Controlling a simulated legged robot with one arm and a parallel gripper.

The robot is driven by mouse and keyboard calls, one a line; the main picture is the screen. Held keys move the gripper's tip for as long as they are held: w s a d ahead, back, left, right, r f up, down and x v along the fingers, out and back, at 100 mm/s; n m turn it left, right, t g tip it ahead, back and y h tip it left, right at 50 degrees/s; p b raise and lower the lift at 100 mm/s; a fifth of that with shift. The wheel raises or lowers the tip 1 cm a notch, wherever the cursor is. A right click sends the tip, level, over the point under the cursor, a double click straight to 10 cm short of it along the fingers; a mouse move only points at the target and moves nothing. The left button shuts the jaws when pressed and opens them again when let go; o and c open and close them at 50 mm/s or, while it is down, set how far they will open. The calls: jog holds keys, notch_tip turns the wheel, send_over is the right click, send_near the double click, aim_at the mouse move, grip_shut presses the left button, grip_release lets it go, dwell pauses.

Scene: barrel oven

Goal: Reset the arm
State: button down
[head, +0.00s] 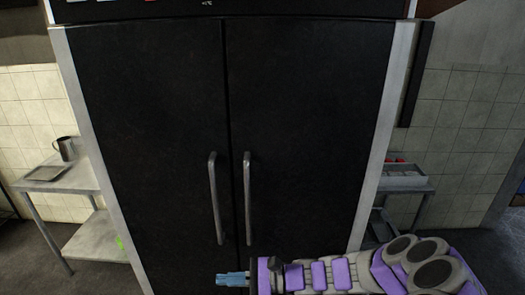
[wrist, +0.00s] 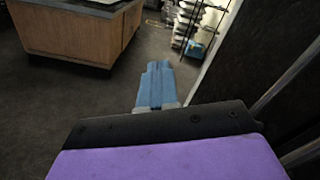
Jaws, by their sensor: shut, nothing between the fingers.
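My gripper (head: 233,279) shows at the bottom of the head view, in front of the lower part of a tall black two-door cabinet (head: 140,120). My arm reaches in from the lower right and points left. The blue fingers are together with nothing between them. In the wrist view my gripper (wrist: 157,68) points out over open floor, its fingers closed side by side. The cabinet's two vertical metal handles, the left one (head: 215,198) and the right one (head: 247,198), are above my gripper and apart from it. Both doors look shut.
A metal table (head: 62,182) with a tray and a jug stands left of the cabinet. A small table with a bin (head: 403,180) stands on the right. In the wrist view, a wooden counter (wrist: 70,35) and a rack (wrist: 192,22) stand beyond clear dark floor (wrist: 85,100).

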jog(key=s+d+r+n+g+h, duration=0.1)
jog(key=s+r+n+g+h, duration=0.2)
jog(key=s+n, duration=0.35)
jog(key=s+d+r+n+g+h, duration=0.1)
jog(key=s+r+n+g+h, duration=0.2)
jog(key=s, duration=0.6)
jog(key=s+d+n+t+h, duration=0.1)
jog(key=s+d+t+h, duration=0.1)
jog(key=s+d+h, duration=0.4)
jog(key=s+d+n+t+h, duration=0.2)
jog(key=s+d+h, duration=0.3)
jog(key=d, duration=0.9)
jog(key=shift+s+d+f+t+h, duration=0.2)
jog(key=shift+s+f+t+h, duration=0.1)
jog(key=shift+s+f+h, duration=0.1)
jog(key=c, duration=1.9)
grip_release()
jog(key=shift+n, duration=0.25)
